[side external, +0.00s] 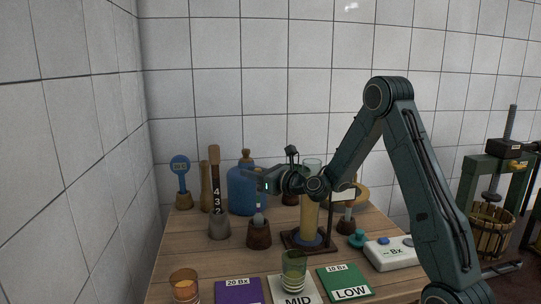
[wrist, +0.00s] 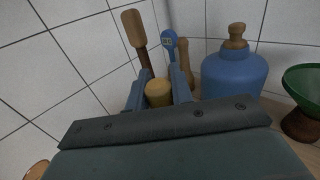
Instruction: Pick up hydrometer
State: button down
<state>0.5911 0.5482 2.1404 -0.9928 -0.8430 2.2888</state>
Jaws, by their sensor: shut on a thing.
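The hydrometer (side external: 258,217) is a slim upright piece with pale and greenish bands and a greyish lower part. It shows in the side view below my gripper (side external: 262,184), at the mouth of a brown holder (side external: 259,236). My gripper is shut on its upper part. Whether its lower end still rests in the holder, I cannot tell. In the wrist view my gripper (wrist: 159,88) shows its two fingers with a tan round piece (wrist: 158,93) between them in the picture. I cannot make out the hydrometer clearly there.
A numbered wooden paddle (side external: 215,185), a blue demijohn (side external: 242,193) and a blue-headed gauge (side external: 180,165) stand behind. A tall glass cylinder (side external: 310,215) stands close to my wrist. In front are a purple card (side external: 238,292), a green LOW card (side external: 344,283) and cups.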

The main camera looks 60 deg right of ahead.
jog(key=shift+r, duration=0.15)
notch_tip(320, 180, up, 20)
dwell(0.8)
dwell(0.5)
jog(key=s+d+r, duration=0.8)
jog(key=s, duration=0.4)
jog(key=shift+s+d, duration=0.3)
jog(key=shift+s, duration=0.1)
jog(key=shift+f, duration=0.6)
dwell(0.8)
